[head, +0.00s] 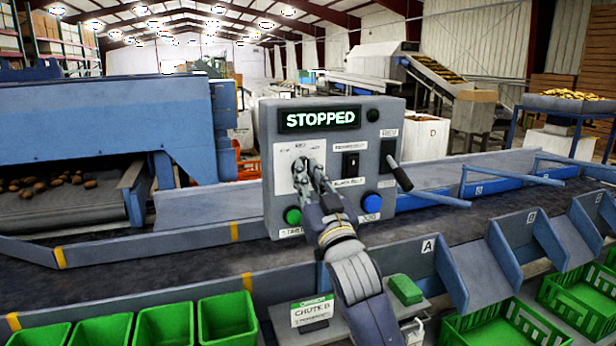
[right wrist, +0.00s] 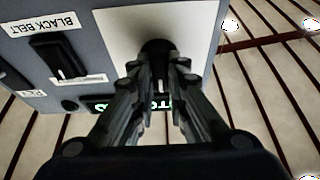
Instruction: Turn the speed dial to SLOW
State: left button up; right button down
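In the right wrist view a round black knob (right wrist: 157,47), which looks like the speed dial, sits at the tips of my right gripper (right wrist: 166,66). The fingers are close together, one on each side of it. I cannot tell whether they touch it. The dial's setting and marks are not readable. My left gripper is not in view.
The panel also has a black-belt switch (head: 350,163), a lever (head: 398,172), a green button (head: 293,216) and a blue button (head: 371,201). A dark belt (head: 190,262) runs in front.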

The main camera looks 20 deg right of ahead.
jog(key=shift+d+n+g+y+p, duration=0.1)
jog(key=shift+n+g+y+p, duration=0.25)
jog(key=shift+n+y+p, duration=1.15)
jog(key=shift+n+g+y+p, duration=0.3)
jog(key=shift+n+p, duration=0.85)
jog(key=shift+n, duration=1.15)
jog(key=shift+d+n+g+y+p, duration=0.1)
jog(key=shift+n+g+y+p, duration=0.25)
jog(key=shift+n+y+p, duration=1.15)
jog(key=shift+n+h, duration=0.5)
jog(key=shift+h, duration=0.1)
jog(key=c, duration=1.6)
grip_release()
